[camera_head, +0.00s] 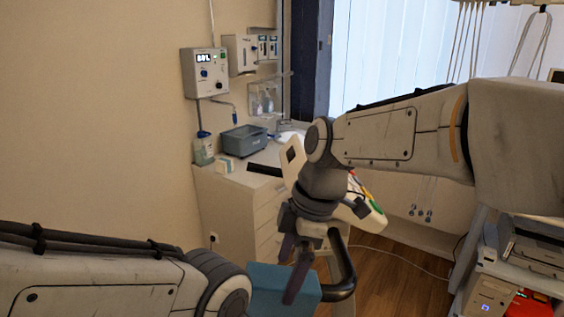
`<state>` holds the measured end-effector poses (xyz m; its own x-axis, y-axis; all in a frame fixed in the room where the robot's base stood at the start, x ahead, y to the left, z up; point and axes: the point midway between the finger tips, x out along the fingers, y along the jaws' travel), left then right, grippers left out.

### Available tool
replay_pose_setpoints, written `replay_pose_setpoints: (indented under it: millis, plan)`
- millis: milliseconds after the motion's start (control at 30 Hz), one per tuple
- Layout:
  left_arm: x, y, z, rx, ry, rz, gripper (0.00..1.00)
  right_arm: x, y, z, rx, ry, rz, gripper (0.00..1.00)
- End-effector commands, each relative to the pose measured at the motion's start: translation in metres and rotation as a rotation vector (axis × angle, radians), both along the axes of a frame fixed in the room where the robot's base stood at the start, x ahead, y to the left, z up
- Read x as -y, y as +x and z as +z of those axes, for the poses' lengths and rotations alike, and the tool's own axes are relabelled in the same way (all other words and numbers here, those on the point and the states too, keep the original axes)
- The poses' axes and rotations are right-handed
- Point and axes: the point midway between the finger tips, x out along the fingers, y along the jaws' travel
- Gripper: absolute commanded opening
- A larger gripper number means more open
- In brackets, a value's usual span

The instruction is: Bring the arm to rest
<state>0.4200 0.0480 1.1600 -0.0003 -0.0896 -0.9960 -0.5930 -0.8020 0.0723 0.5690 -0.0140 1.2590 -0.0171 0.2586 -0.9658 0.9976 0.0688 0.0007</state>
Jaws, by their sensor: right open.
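My right arm comes in from the right and bends down at its wrist. My right gripper (293,264) hangs at the lower middle with its dark fingers apart and nothing seen between them. Its fingers overlap a blue block-shaped thing (268,290) in the picture; I cannot tell whether they touch it. A dark curved bar (345,278) shows just right of the fingers. My left arm enters at the lower left, and its gripper is out of the picture.
A white cabinet (232,205) against the wall bears a grey-blue bin (244,139) and a bottle (203,150). A wall monitor box (204,72) hangs above. At the right stands a shelf with a printer (536,246). Some wooden floor (400,285) is clear, crossed by a cable.

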Motion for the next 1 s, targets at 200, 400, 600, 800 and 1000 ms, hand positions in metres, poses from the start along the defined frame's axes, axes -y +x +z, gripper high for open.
replay_pose_setpoints:
  millis: [200,400,600,800,1000]
  plan:
    - [0.0,0.0,0.008,0.0,0.0,0.0,1.0,-0.011,-0.003,-0.04,-0.006,-0.002,0.003,1.0]
    - [0.0,0.0,0.014,0.0,0.0,0.001,1.0,-0.021,-0.003,-0.078,-0.008,-0.003,0.002,1.0]
    - [0.0,0.0,0.033,0.0,0.0,0.001,1.0,-0.019,-0.002,-0.066,0.001,0.0,0.0,1.0]
    - [0.0,0.0,0.038,0.0,0.0,-0.001,1.0,-0.016,-0.002,-0.06,0.0,0.0,0.001,1.0]
    - [0.0,0.0,0.037,0.0,0.0,-0.001,1.0,-0.016,-0.002,-0.061,-0.001,0.0,0.001,1.0]
